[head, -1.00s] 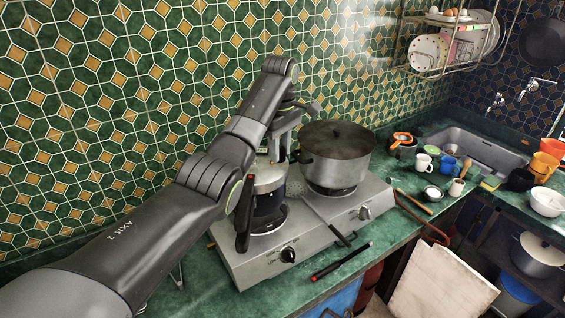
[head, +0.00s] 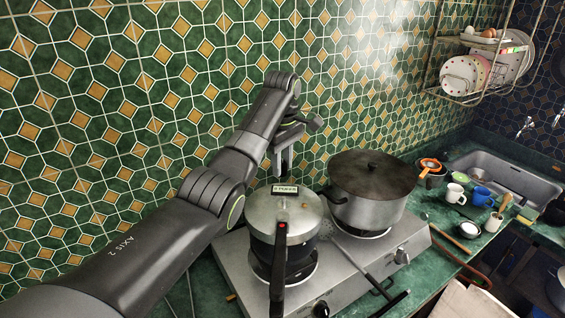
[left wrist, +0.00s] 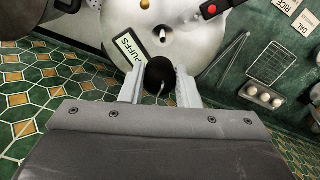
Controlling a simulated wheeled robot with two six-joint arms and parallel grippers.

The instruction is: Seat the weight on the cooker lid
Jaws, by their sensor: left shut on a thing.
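The pressure cooker (head: 262,222) stands on the left burner, its steel lid on and its black handle (head: 279,262) pointing toward me. In the left wrist view the lid (left wrist: 205,40) shows a "PUFFS" label (left wrist: 130,46) and a small upright stub (left wrist: 163,35) that looks like the vent. My left gripper (head: 283,168) is at the lid's far side, beyond the label. In the left wrist view its fingers (left wrist: 160,88) are shut on a small dark round piece, the weight (left wrist: 159,72). The weight appears beside the stub, not on it; its height above the lid is unclear.
A large lidded pot (head: 370,190) stands close on the right burner of the gas hotplate (head: 410,243). The tiled wall (head: 100,120) is close behind my left arm. Cups (head: 455,193) stand near the sink (head: 505,180). A rack (left wrist: 265,95) with eggs shows in the left wrist view.

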